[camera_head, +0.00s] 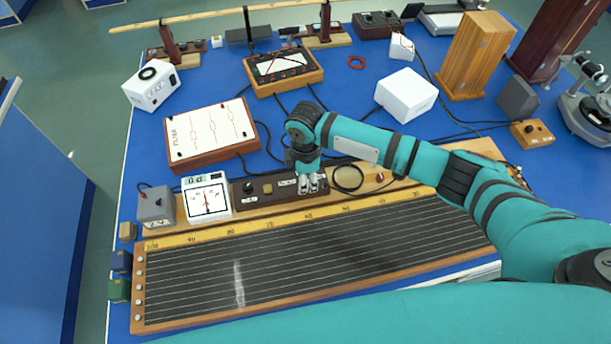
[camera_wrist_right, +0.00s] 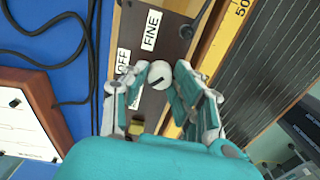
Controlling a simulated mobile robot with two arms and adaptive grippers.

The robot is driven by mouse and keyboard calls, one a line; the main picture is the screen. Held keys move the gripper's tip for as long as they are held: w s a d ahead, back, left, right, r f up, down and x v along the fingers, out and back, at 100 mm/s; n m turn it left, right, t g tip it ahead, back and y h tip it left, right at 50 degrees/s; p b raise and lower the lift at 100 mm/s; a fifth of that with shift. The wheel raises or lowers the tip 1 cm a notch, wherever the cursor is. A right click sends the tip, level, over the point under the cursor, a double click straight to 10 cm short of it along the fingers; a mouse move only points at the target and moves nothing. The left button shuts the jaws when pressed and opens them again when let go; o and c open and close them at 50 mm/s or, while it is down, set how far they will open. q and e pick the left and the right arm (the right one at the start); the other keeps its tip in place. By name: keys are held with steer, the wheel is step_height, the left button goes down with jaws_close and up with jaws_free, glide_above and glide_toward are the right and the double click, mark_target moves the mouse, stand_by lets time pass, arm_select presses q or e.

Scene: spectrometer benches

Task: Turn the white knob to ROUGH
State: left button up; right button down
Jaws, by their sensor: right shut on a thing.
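The white knob (camera_wrist_right: 160,74) sits on a dark brown panel, with a short dark mark on its face. White labels reading OFF (camera_wrist_right: 123,61) and FINE (camera_wrist_right: 152,30) lie beside it. I cannot make out a ROUGH label; the fingers cover part of the panel. My right gripper (camera_wrist_right: 160,82) is shut on the knob, one finger on each side. In the head view my right gripper (camera_head: 308,183) points down at the right part of the brown switch box (camera_head: 256,188) and hides the knob. My left gripper is in neither view.
A white-faced meter (camera_head: 207,196) and a grey box (camera_head: 156,206) stand left of the switch box. A long wire board (camera_head: 300,265) lies in front. Black cables (camera_head: 348,178) loop close to the gripper. A white FILTER board (camera_head: 211,133) lies behind.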

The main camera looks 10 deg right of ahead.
steer(key=shift+w+n, duration=0.1)
steer(key=shift+n, duration=0.8)
steer(key=c, duration=1.1)
jaws_free()
steer(key=shift+o, duration=0.2)
step_height(320, 180, up, 12)
